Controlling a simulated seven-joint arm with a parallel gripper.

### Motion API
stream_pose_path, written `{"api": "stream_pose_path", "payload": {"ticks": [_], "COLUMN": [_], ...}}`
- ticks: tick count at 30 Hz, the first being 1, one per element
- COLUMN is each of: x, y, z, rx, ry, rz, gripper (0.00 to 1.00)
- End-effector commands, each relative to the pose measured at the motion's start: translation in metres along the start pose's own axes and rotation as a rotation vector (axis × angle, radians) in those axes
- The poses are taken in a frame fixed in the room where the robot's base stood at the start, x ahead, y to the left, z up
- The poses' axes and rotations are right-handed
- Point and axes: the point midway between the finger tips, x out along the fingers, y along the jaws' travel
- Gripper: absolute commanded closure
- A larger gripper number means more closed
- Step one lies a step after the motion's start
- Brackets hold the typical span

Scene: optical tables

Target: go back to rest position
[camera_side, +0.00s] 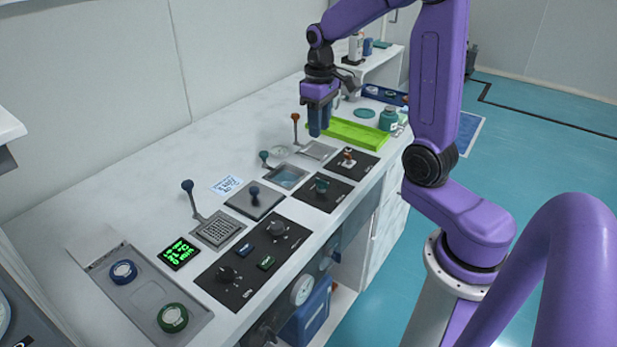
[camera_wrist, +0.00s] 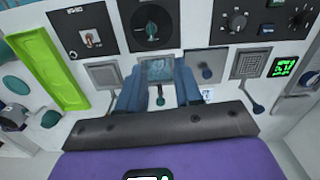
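My gripper (camera_side: 320,118) hangs above the white bench in the side view, fingers pointing down. It is in front of the lime-green tray and near the orange-topped lever. In the wrist view my gripper (camera_wrist: 159,85) shows two blue fingers spread apart with nothing held between them. A small blue screen panel (camera_wrist: 158,70) and a teal-knobbed lever (camera_wrist: 160,101) show in the gap between the fingers. My gripper appears clear of the bench and touches nothing that I can see.
The lime-green tray (camera_side: 348,133) lies behind the gripper. Levers with orange (camera_side: 295,117) and blue (camera_side: 187,186) knobs stand up from the bench. Black dial panels (camera_side: 253,263) line its front. A teal jar (camera_side: 388,119) stands at the far end. The bench's wall side is largely clear.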

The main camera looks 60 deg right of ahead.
Motion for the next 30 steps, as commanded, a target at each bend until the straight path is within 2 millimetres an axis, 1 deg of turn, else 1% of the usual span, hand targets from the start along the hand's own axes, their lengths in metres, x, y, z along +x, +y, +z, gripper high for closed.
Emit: {"api": "stream_pose_path", "payload": {"ticks": [3, 8, 14, 21, 26, 30], "x": [-0.001, -0.001, -0.001, 0.000, 0.002, 0.004], "y": [-0.026, -0.061, -0.099, -0.136, -0.155, -0.168], "z": [0.004, 0.015, 0.039, 0.077, 0.108, 0.138], "rx": [-0.085, -0.202, -0.346, -0.519, -0.635, -0.737], "ry": [0.004, 0.007, 0.011, 0.016, 0.018, 0.020], "rz": [0.000, 0.000, -0.002, -0.005, -0.007, -0.010], "gripper": [0.66, 0.66, 0.66, 0.66, 0.66, 0.66]}}
